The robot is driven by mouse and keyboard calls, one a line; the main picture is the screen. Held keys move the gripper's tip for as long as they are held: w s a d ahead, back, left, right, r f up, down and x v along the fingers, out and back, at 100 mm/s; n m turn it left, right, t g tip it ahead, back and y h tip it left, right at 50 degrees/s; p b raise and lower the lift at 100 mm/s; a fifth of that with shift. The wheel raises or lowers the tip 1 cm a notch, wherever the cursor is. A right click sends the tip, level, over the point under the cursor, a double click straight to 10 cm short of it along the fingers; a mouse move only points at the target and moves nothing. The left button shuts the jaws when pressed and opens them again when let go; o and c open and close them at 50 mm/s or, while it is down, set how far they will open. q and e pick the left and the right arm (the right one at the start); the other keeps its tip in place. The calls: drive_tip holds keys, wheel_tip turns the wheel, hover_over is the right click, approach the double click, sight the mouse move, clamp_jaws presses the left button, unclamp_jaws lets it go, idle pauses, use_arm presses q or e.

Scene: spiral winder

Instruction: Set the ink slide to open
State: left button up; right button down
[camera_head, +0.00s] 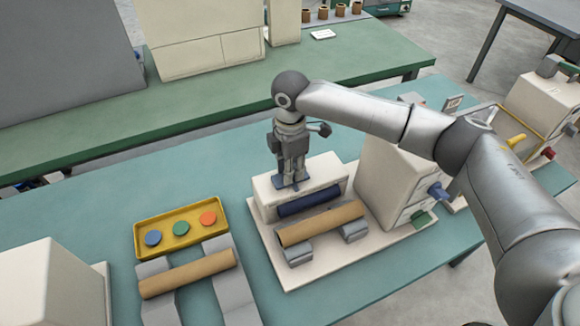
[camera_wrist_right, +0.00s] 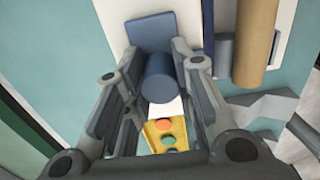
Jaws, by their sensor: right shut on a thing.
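The ink slide (camera_head: 278,184) is a small blue plate on top of a cream box (camera_head: 330,171). In the right wrist view the blue plate (camera_wrist_right: 150,32) carries an upright blue round knob (camera_wrist_right: 160,80). My right gripper (camera_head: 291,178) points down over the slide, with its fingers on either side of the knob. It is shut on the knob, which its fingers hide in the head view. In the head view the plate sits near the left part of the box top. My left gripper is not in view.
A dark blue roller (camera_head: 309,201) and a tan tube (camera_head: 320,223) lie in front of the box. A yellow tray (camera_head: 181,246) with coloured discs stands at left, beside another tan tube (camera_head: 187,274). A cream machine block (camera_head: 393,183) stands to the right, under my right arm.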

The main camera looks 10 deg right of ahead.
drive_tip(key=d+p, duration=0.1)
drive_tip(key=d, duration=0.1)
drive_tip(key=w+d+p, duration=0.1)
drive_tip(key=d+p, duration=0.1)
drive_tip(key=d, duration=0.1)
drive_tip(key=shift+w+d+r, duration=0.1)
drive_tip(key=shift+d+r, duration=0.05)
drive_tip(key=shift+d, duration=0.55)
drive_tip(key=shift+w+a, duration=0.1)
drive_tip(key=c, duration=1.6)
unclamp_jaws()
drive_tip(key=o, duration=0.4)
drive_tip(key=shift+d, duration=0.2)
drive_tip(key=shift+a, duration=0.15)
wheel_tip(320, 180, up, 12)
drive_tip(key=shift+f, duration=0.1)
